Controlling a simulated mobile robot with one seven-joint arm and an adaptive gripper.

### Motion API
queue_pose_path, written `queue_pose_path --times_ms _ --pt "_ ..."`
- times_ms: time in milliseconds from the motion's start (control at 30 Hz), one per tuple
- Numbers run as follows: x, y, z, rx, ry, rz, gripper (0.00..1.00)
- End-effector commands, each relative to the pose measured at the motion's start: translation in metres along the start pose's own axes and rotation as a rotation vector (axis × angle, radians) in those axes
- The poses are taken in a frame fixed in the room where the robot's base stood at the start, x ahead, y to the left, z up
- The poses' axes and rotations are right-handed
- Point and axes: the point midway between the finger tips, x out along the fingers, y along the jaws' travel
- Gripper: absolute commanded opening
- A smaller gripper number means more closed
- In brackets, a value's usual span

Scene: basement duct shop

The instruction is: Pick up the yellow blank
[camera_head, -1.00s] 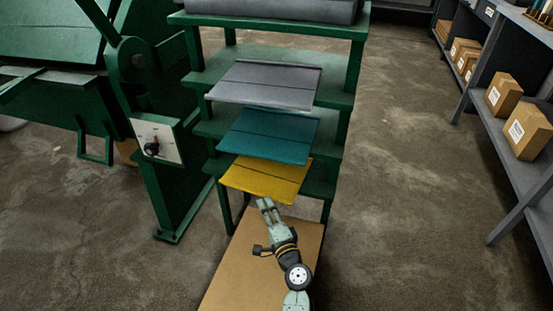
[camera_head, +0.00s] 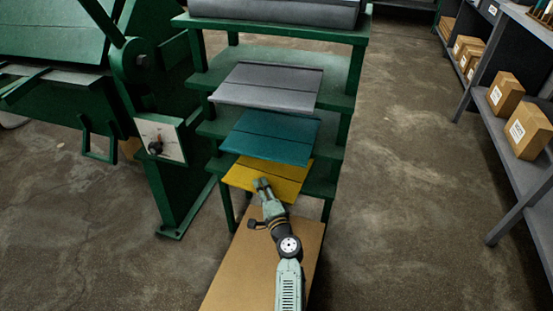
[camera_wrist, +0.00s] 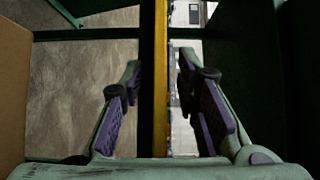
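The yellow blank (camera_head: 290,178) is a flat yellow sheet on the lowest visible green shelf, its front part jutting out. My gripper (camera_head: 262,184) is at its front edge in the head view and covers a little of it. In the wrist view the blank (camera_wrist: 160,75) shows edge-on as a thin upright yellow strip. The open fingers of my gripper (camera_wrist: 162,82) stand on either side of that strip, with gaps visible on both sides. A dark band runs along the strip's left side.
A teal blank (camera_head: 268,137) and a grey blank (camera_head: 268,88) lie on shelves above. A brown board (camera_head: 250,262) is below my arm. A green machine with a lever (camera_head: 155,147) stands left. A shelf with boxes (camera_head: 527,130) is right; the floor between is clear.

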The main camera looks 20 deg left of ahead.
Motion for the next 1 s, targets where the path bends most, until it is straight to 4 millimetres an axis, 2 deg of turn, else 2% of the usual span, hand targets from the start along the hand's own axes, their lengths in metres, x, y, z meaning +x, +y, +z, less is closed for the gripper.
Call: queue_pose_path --times_ms 400,1000 --pt "-0.0003 0.0 0.0001 0.0 0.0 0.0 0.0" --pt "0.0 -0.0016 -0.0001 -0.001 0.0 -0.002 0.0"
